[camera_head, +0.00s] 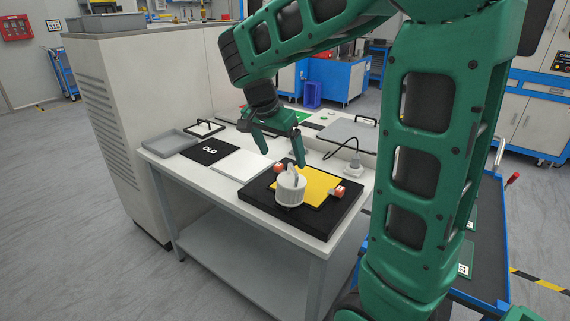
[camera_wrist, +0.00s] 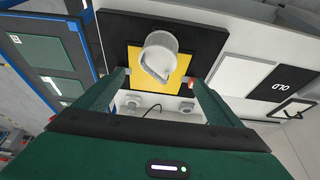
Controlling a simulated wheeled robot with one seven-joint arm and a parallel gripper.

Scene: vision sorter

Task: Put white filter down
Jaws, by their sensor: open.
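The white filter (camera_head: 290,187) is a round, ribbed piece with a raised grip on top. It stands upright near the front of a yellow plate (camera_head: 318,184) on a black base (camera_head: 262,196) on the table. In the wrist view the filter (camera_wrist: 158,58) shows near the top centre, beyond my fingertips. My gripper (camera_head: 281,156) is open and empty, above and behind the filter and apart from it. In the wrist view my two fingers (camera_wrist: 158,78) stand wide apart.
A white plate (camera_head: 241,166), a black mat marked OLD (camera_head: 206,151) and a grey tray (camera_head: 169,143) lie left of the base. Orange-red blocks (camera_head: 338,191) sit at the yellow plate's edges. A small white device (camera_head: 353,169) with a black cable stands behind. A blue-edged cart stands at right.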

